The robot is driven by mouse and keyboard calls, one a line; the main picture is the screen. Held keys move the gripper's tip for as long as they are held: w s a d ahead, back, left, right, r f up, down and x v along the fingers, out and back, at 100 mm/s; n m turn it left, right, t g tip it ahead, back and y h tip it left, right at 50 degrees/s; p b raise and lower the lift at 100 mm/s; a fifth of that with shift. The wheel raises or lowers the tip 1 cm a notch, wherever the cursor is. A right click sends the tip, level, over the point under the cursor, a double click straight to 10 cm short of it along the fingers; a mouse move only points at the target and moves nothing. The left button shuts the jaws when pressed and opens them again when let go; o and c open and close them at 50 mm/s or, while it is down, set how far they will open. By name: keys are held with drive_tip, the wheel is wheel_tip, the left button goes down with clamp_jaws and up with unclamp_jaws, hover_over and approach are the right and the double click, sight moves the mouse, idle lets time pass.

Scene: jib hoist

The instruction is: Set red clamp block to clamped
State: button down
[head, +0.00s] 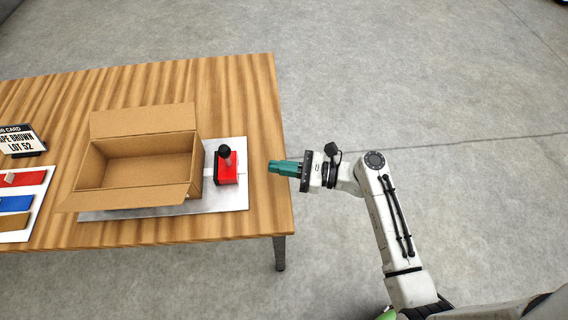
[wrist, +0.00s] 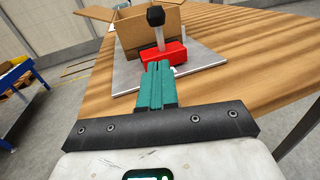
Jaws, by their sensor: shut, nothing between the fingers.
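The red clamp block (head: 227,169) sits on a grey plate (head: 240,198) beside the open cardboard box, near the table's right end. A lever with a black knob (head: 224,151) stands up from the block. In the wrist view the red block (wrist: 170,54) lies just beyond my fingers, with the black knob (wrist: 155,15) above it on a light stem. My gripper (head: 273,167), with teal fingers, is shut and empty, to the right of the block and apart from it. The fingertips (wrist: 158,66) also show in the wrist view, pointing toward the block.
An open cardboard box (head: 145,170) stands on the plate left of the block. The wooden table (head: 240,95) is bare behind and right of the block.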

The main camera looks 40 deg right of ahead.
sight(226, 167)
drive_tip(key=x, duration=1)
drive_tip(key=shift+p, duration=0.4)
drive_tip(key=w+a, duration=0.2)
drive_tip(key=a, duration=0.1)
drive_tip(key=shift+w+a, duration=0.25)
